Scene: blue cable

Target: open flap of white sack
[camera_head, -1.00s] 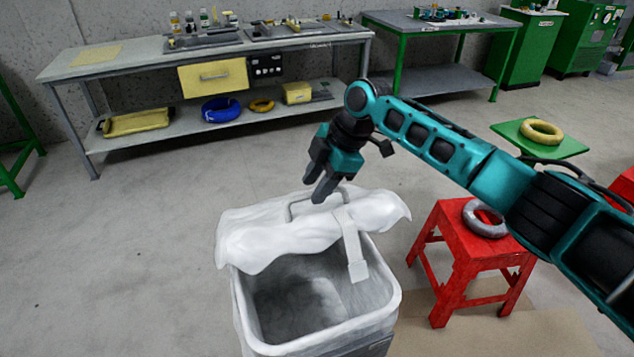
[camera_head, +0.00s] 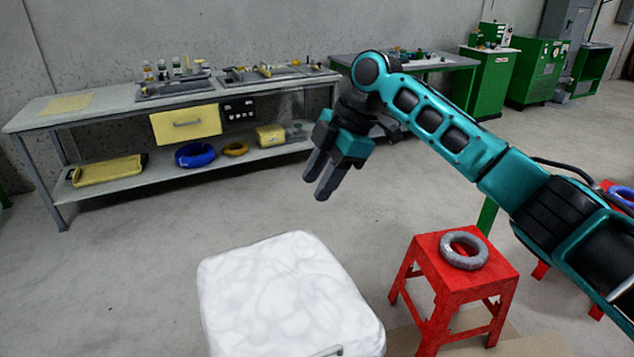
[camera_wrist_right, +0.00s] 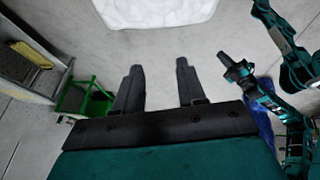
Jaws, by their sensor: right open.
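The white sack (camera_head: 285,290) stands on the floor at the bottom centre of the head view. Its flap lies over the top and covers the opening, so the inside is hidden. Part of a grey handle (camera_head: 328,351) shows at the flap's near edge, cut by the frame. My right gripper (camera_head: 318,187) is open and empty, above and behind the sack, apart from it. In the right wrist view its fingers (camera_wrist_right: 158,68) are spread, with the white sack (camera_wrist_right: 155,12) beyond them at the top. A dark gripper-like end of a teal arm shows there at right; its jaws are unclear.
A red stool (camera_head: 440,295) with a grey coil (camera_head: 464,250) stands right of the sack. A long workbench (camera_head: 110,108) with a yellow drawer (camera_head: 186,125) stands along the wall. A green-legged table (camera_head: 440,64) and green cabinets (camera_head: 537,70) are behind. Floor left of the sack is clear.

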